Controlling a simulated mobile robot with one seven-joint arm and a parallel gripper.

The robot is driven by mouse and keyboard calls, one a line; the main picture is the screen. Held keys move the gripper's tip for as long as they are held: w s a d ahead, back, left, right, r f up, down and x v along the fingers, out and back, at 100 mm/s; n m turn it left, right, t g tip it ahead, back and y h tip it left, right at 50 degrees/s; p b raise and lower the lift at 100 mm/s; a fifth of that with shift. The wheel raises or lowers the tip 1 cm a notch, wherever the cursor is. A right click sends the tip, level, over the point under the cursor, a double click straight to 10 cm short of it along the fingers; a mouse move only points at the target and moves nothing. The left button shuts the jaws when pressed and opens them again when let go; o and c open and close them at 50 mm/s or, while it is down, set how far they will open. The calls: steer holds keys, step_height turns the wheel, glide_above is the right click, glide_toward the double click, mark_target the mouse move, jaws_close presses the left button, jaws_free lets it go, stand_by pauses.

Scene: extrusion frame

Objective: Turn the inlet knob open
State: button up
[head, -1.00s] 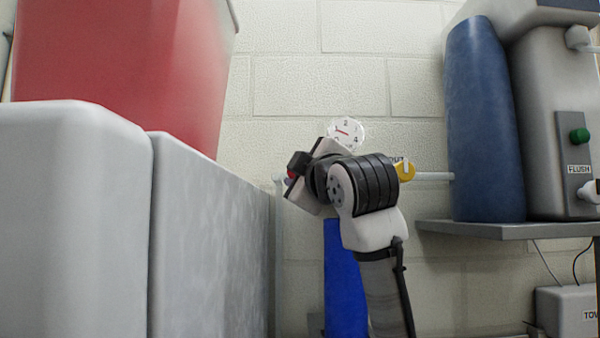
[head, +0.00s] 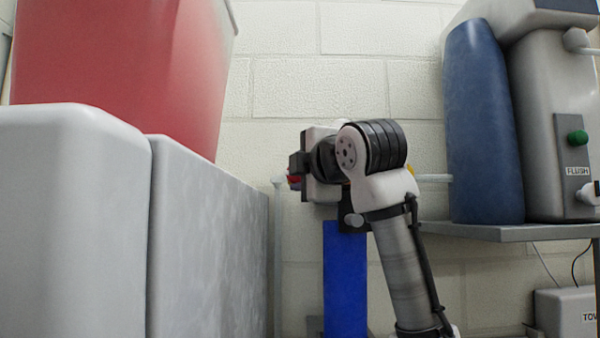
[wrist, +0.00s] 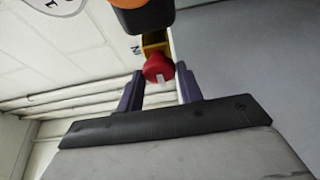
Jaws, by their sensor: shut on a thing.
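The red inlet knob (wrist: 157,67), with a pale mark on its face, is near the top middle of the wrist view. A yellow part (wrist: 155,42) is behind it, and an "N" of a label shows on its left. My gripper (wrist: 160,80) has its two purple fingers either side of the knob and is shut on it.
Grey boxes (head: 210,235) and a red container (head: 120,70) fill the left. A shelf (head: 500,232) with a blue tank (head: 483,120) is at right. A gauge (wrist: 35,12) shows partly in the wrist view.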

stand_by(0.3)
steer(key=o, duration=1)
steer(key=shift+s, duration=0.1)
steer(key=b+v, duration=0.5)
steer(key=v, duration=0.8)
steer(key=shift+s, duration=0.35)
steer(key=shift+d, duration=0.1)
